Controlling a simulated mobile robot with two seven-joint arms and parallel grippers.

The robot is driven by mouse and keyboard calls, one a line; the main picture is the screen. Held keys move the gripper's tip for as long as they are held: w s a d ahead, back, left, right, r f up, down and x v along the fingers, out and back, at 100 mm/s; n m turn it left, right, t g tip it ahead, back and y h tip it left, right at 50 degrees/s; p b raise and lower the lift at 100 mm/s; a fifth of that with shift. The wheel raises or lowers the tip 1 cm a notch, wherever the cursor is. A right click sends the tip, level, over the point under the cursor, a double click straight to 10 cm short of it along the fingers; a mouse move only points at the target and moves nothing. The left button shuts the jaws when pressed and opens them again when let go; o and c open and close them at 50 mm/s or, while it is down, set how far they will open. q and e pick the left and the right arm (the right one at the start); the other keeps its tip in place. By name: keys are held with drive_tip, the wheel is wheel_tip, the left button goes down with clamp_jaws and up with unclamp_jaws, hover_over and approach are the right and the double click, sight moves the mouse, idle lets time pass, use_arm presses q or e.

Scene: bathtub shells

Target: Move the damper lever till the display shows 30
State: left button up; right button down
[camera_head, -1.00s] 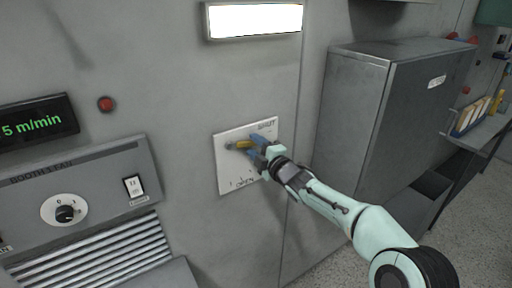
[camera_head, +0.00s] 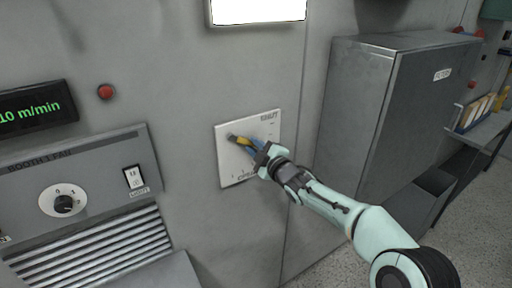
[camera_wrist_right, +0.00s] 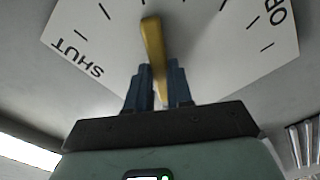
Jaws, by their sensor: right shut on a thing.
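The yellow damper lever (camera_head: 243,140) sits on a white plate (camera_head: 232,176) marked SHUT at the top and OPEN at the bottom. My right gripper (camera_head: 251,146) is shut on the lever's outer end. In the right wrist view the lever (camera_wrist_right: 152,42) runs between the blue fingers of my right gripper (camera_wrist_right: 158,88), and the plate (camera_wrist_right: 205,50) shows tick marks between SHUT and OPEN. The display (camera_head: 32,108) at the left reads "10 m/min" in green, its left edge cut off. My left gripper is not in view.
A fan panel (camera_head: 100,165) with a knob (camera_head: 64,204) and a rocker switch (camera_head: 134,177) is below the display. A red button (camera_head: 105,92) is on the wall. A grey cabinet (camera_head: 360,110) stands right of the plate, close to my right arm.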

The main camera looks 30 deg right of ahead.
drive_tip(key=c, duration=1)
unclamp_jaws()
drive_tip(key=s+d+b, duration=0.1)
drive_tip(key=s+b, duration=0.1)
drive_tip(key=s, duration=1.1)
drive_tip(key=shift+s, duration=0.2)
